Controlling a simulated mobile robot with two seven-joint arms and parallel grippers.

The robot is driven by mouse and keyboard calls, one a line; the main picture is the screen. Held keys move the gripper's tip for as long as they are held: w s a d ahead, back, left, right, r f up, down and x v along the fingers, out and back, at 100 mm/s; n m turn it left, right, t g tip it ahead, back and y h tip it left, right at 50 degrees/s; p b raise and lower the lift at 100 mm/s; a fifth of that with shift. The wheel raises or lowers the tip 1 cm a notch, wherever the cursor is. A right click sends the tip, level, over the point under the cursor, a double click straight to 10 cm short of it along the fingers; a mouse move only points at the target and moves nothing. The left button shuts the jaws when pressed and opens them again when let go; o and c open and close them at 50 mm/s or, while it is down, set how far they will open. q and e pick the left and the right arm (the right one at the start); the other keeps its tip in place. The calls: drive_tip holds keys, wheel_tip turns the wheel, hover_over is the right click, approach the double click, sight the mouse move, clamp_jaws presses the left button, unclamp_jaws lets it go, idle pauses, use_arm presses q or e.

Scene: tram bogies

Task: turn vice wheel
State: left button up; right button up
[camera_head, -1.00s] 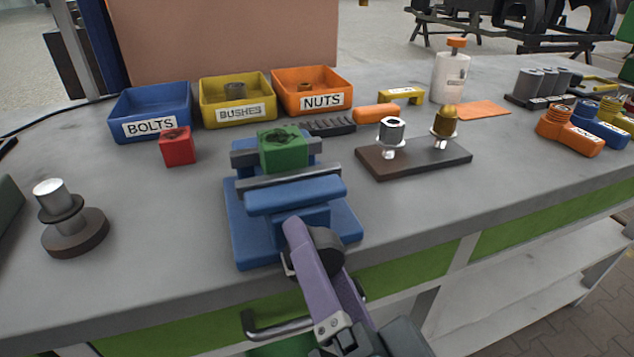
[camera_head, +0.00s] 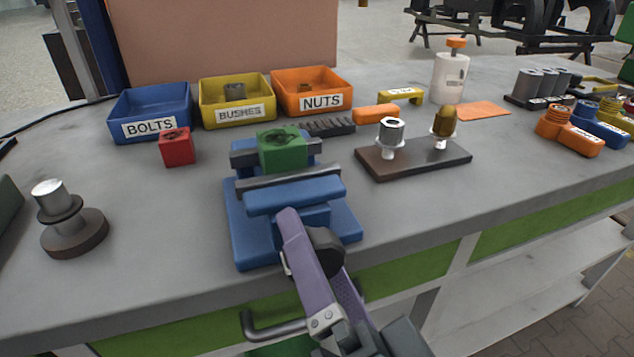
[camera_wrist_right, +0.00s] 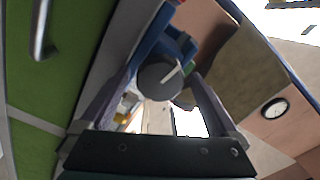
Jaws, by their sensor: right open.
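The blue vice (camera_head: 245,225) stands at the bench's front edge, with a green block (camera_head: 283,150) at its jaws. Its dark round wheel (camera_head: 328,246) faces the front and is partly hidden by a finger. The wrist view shows the wheel (camera_wrist_right: 158,80) face-on, with a pale line mark slanting up to the right. My right gripper (camera_head: 314,248) is open, its purple fingers on either side of the wheel. In the wrist view the gripper (camera_wrist_right: 163,82) shows gaps or near gaps; finger contact cannot be told. My left gripper is not in view.
A red block (camera_head: 177,147) and the bins for bolts (camera_head: 150,102), bushes (camera_head: 237,100) and nuts (camera_head: 312,92) sit behind the vice. A dark board (camera_head: 415,160) with fittings lies right. A drawer handle (camera_head: 275,330) juts out below the bench edge near my gripper.

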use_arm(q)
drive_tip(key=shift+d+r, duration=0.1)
use_arm(e)
drive_tip(key=v, duration=1)
drive_tip(key=shift+w, duration=0.1)
